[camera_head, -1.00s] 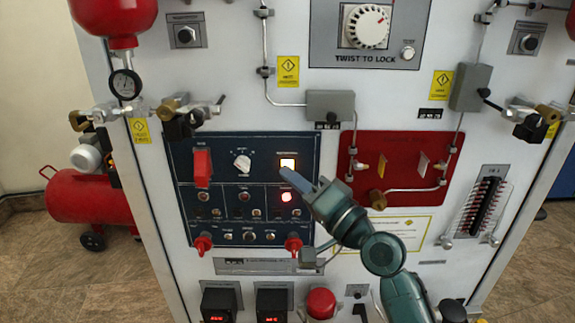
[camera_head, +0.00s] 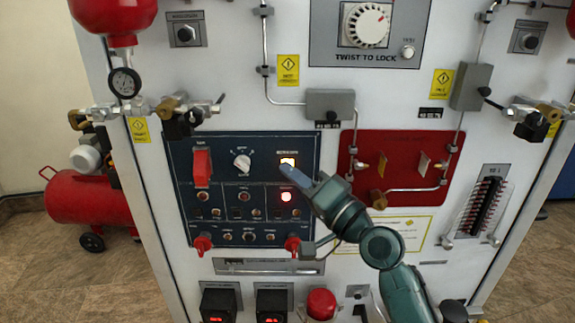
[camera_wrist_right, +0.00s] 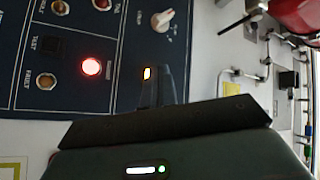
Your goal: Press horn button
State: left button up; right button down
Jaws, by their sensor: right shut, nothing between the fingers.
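The blue control panel (camera_head: 267,198) on the white cabinet carries switches, knobs and lamps. Contact cannot be told. My left gripper is not in view.
A round red lamp (camera_head: 286,197) glows below the button. A red guarded switch (camera_head: 202,167) and a white knob (camera_head: 242,163) are to its left. A red valve panel (camera_head: 400,155) is to the right, with pipes above.

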jog(key=shift+w, duration=0.25)
jog(key=shift+s, duration=0.15)
dwell(0.4)
jog(key=shift+s, duration=0.65)
jog(key=shift+p, duration=0.3)
jog(key=s+p, duration=0.2)
jog(key=s, duration=0.3)
dwell(0.3)
